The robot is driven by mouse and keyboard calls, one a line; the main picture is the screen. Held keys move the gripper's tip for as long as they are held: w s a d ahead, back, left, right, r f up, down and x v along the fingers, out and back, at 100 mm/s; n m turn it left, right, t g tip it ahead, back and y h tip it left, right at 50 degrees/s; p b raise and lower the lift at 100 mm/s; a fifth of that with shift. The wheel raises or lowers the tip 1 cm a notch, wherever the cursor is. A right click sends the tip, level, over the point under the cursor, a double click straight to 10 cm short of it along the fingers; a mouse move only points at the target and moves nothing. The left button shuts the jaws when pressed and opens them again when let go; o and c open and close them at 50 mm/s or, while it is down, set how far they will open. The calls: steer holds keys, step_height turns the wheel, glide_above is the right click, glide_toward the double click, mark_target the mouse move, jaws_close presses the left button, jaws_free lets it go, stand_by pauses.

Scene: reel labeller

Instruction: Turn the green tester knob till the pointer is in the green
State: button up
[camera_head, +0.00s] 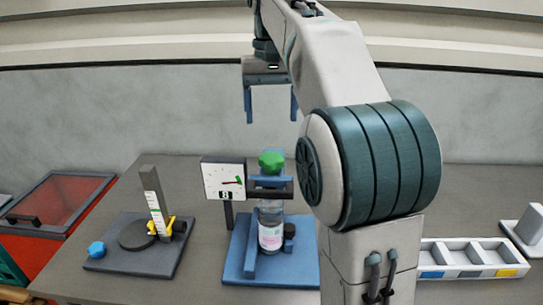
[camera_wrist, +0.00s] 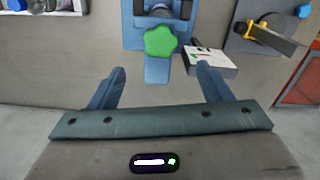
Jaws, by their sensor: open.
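The green tester knob (camera_head: 271,161) is a lobed knob on top of the blue tester stand (camera_head: 236,262). It also shows in the wrist view (camera_wrist: 160,41), ahead of the fingers. The white dial (camera_head: 222,181), marked B, stands left of the knob; its pointer lies toward the right side, near a green patch, and I cannot tell whether it is in the green. A clear bottle with a pale label (camera_head: 270,236) stands in the stand under the knob. My gripper (camera_head: 270,118) is open and empty, above the knob and apart from it. Its fingertips show in the wrist view (camera_wrist: 160,75).
A dark stand with an upright post and yellow clip (camera_head: 161,226) and a blue knob (camera_head: 96,249) is at the left. A red bin (camera_head: 60,205) is beyond it. A white compartment tray (camera_head: 470,259) lies at the right. My arm hides the table's middle right.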

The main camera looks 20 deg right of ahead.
mark_target(272, 157)
step_height(272, 157, down, 10)
steer(key=shift+b, duration=0.9)
steer(key=c, duration=1)
steer(key=shift+r, duration=0.1)
